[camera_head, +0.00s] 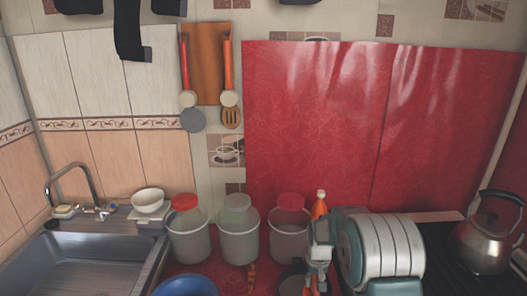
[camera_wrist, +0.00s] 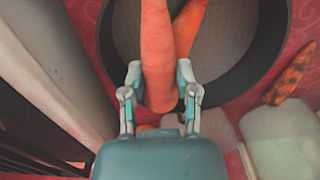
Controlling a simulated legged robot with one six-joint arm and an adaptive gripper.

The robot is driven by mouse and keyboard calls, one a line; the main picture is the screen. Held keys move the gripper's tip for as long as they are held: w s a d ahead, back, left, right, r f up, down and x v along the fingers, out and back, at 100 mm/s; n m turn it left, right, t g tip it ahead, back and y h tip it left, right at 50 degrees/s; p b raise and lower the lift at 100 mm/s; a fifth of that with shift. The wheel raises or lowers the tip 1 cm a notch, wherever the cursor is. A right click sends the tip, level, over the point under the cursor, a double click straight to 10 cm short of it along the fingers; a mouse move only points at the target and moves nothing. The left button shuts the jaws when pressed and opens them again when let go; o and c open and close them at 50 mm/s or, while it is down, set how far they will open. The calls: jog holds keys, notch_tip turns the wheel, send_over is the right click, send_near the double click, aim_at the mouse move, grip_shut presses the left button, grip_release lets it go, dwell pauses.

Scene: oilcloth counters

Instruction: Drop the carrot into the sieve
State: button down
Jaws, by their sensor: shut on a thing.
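My gripper (camera_wrist: 158,74) is shut on an orange carrot (camera_wrist: 156,35), one finger on each side, in the wrist view. The carrot is over the sieve (camera_wrist: 265,60), a dark round rim around pale mesh. A second orange, carrot-like shape (camera_wrist: 190,25) shows behind the held one, over the mesh; I cannot tell whether it touches it. In the head view my gripper (camera_head: 318,270) is beside the sieve (camera_head: 291,281), which is partly hidden by my arm. The held carrot is not clear there.
A dark-spotted carrot (camera_wrist: 290,75) lies on the red cloth outside the sieve; it also shows in the head view (camera_head: 252,278). Several lidded containers (camera_head: 238,235) stand behind. A blue bowl (camera_head: 186,286) and a sink (camera_head: 80,265) are left, a kettle (camera_head: 488,235) right.

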aim_at(313, 281)
jog(key=shift+a+f, duration=0.15)
jog(key=shift+a, duration=0.55)
jog(key=shift+c, duration=1.4)
grip_release()
jog(key=shift+a, duration=0.2)
jog(key=shift+d, duration=0.55)
jog(key=shift+a+r, duration=0.1)
jog(key=shift+r, duration=0.2)
notch_tip(313, 281, up, 11)
jog(key=shift+r, duration=0.15)
